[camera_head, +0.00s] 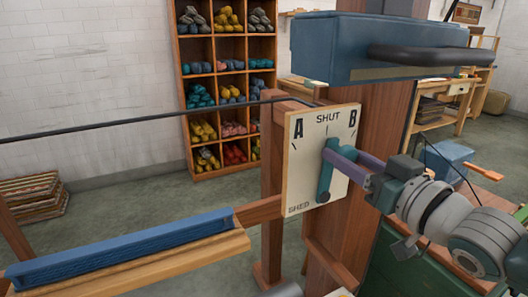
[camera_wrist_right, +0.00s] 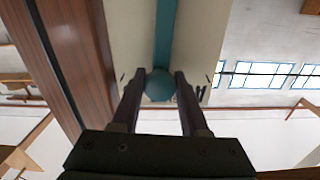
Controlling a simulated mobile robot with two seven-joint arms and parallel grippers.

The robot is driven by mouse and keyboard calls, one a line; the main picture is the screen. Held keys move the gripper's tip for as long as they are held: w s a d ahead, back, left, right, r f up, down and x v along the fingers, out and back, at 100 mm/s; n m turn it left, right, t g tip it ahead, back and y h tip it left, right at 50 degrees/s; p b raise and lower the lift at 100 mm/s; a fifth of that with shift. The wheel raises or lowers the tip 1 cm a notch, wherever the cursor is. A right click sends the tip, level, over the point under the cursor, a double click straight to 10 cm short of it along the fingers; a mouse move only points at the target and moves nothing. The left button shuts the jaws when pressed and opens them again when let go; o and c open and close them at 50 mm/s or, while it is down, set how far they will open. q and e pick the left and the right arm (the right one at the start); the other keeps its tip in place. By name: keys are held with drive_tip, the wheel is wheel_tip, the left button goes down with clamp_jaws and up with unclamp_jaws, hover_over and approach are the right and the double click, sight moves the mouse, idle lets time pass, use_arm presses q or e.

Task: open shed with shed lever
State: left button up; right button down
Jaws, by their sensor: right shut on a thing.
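The shed lever (camera_head: 325,180) is a teal bar on a cream board (camera_head: 301,178) marked A, SHUT and B, with SHED at the bottom left. The lever stands nearly upright from its low pivot, its upper end below the word SHUT. My right gripper (camera_head: 333,153) reaches in from the right with purple fingers at the lever's upper end. In the right wrist view, the two fingers are on either side of the round teal knob (camera_wrist_right: 160,85), shut on it. The fingers partly hide the knob in the head view. My left gripper is not in view.
The board is fixed to the loom's wooden post (camera_head: 272,150). A blue beam (camera_head: 345,45) with a dark bar is above. A blue-topped rail (camera_head: 120,245) lies at lower left. A thin dark rod (camera_head: 150,120) crosses left. Wool shelves (camera_head: 213,170) stand behind.

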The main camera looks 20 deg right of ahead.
drive_tip(key=shift+d+f+m, duration=0.15)
drive_tip(key=shift+d+m, duration=0.75)
drive_tip(key=shift+m, duration=0.1)
drive_tip(key=shift+w+d+f+m+b, duration=0.1)
drive_tip(key=shift+d+f+m+b, duration=0.2)
drive_tip(key=shift+d+m, duration=0.35)
drive_tip(key=shift+w+d+f+m+b, duration=0.15)
drive_tip(key=shift+d+m+b, duration=0.3)
drive_tip(key=shift+m, duration=0.4)
drive_tip(key=shift+s, duration=0.1)
drive_tip(key=shift+c, duration=2.2)
unclamp_jaws()
drive_tip(key=s+p, duration=0.1)
drive_tip(key=s, duration=0.9)
drive_tip(key=shift+d, duration=0.4)
